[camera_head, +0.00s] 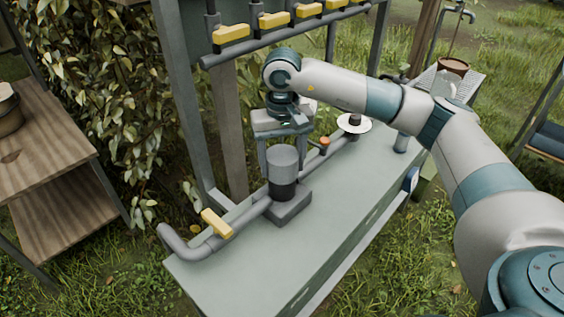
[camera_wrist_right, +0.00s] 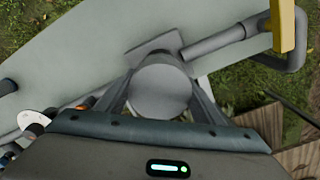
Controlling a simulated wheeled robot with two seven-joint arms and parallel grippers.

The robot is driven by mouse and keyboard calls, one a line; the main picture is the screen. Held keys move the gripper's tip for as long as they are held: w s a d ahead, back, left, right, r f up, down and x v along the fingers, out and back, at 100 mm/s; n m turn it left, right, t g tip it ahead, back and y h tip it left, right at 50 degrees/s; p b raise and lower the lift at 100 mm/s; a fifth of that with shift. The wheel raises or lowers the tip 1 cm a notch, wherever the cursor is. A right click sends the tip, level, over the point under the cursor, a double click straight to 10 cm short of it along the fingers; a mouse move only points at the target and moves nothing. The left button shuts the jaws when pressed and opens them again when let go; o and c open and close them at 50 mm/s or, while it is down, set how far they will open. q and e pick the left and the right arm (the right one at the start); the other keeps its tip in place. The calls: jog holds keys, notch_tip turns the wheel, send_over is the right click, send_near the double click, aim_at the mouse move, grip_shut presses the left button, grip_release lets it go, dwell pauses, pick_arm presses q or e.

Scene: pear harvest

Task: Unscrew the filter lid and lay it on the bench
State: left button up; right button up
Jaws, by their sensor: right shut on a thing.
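The filter lid (camera_head: 284,157) is a grey cylinder on top of the dark filter body (camera_head: 283,190), upright on the pipe line over the bench (camera_head: 335,215). In the right wrist view the lid's round top (camera_wrist_right: 160,84) sits between the two fingers. My right gripper (camera_head: 284,168) points down from above and is shut on the lid, one finger on each side. The lid still sits on the body, with no gap visible. The far sides of the lid and the fingertips are partly hidden. My left gripper is not in view.
A yellow valve handle (camera_head: 216,222) sits on the pipe left of the filter. An orange knob (camera_head: 324,143) and a white disc (camera_head: 354,123) stand behind to the right. Yellow handles (camera_head: 273,19) line an upper pipe. The bench's front right is bare.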

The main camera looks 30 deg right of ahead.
jog(key=shift+w+r, duration=0.1)
jog(key=shift+r, duration=0.3)
jog(key=shift+r, duration=0.3)
jog(key=shift+r, duration=0.1)
jog(key=o, duration=1.1)
jog(key=shift+f, duration=0.2)
